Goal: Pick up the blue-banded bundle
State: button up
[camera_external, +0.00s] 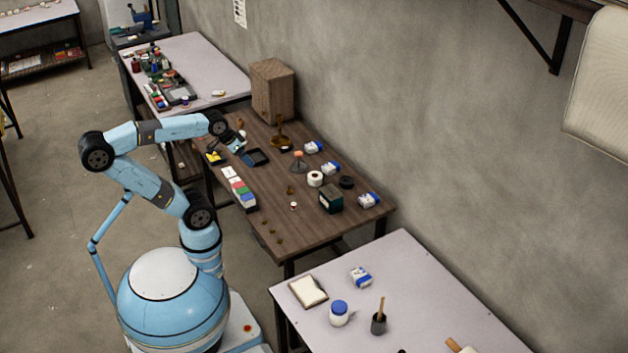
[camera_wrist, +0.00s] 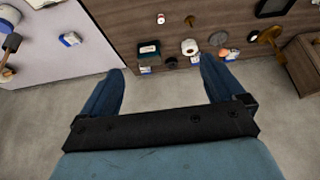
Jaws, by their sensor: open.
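Several white bundles with blue bands are in view. In the external view, three lie along the wall side of the wooden table: a far one (camera_external: 313,147), a middle one (camera_external: 331,168) and a near one (camera_external: 368,200). Another (camera_external: 361,277) lies on the pale near table, and it also shows in the wrist view (camera_wrist: 70,39). I cannot tell which one the task means. My gripper (camera_external: 238,143) is over the far left part of the wooden table, apart from all of them. In the wrist view my gripper (camera_wrist: 160,75) has its blue fingers wide apart, with nothing between them.
The wooden table (camera_external: 270,215) holds a dark tray (camera_external: 257,157), a white roll (camera_external: 315,179), a dark green box (camera_external: 331,199), a row of coloured blocks (camera_external: 240,189) and a brass stand (camera_external: 280,133). A tall brown box (camera_external: 273,90) stands at its far end.

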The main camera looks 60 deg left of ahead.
jog(key=w+a+r+g, duration=0.1)
jog(key=w+r, duration=0.1)
jog(key=w, duration=0.5)
jog(key=w+a+r+g, duration=0.1)
jog(key=w+r, duration=0.1)
jog(key=w, duration=0.5)
jog(key=n+g, duration=0.2)
jog(key=g, duration=0.2)
send_over(331, 165)
notch_tip(331, 165, down, 25)
notch_tip(331, 165, down, 14)
jog(key=shift+d+r, duration=0.1)
jog(key=shift+r, duration=0.15)
jog(key=shift+c, duration=0.4)
jog(key=c, duration=1)
jog(key=shift+r, duration=0.15)
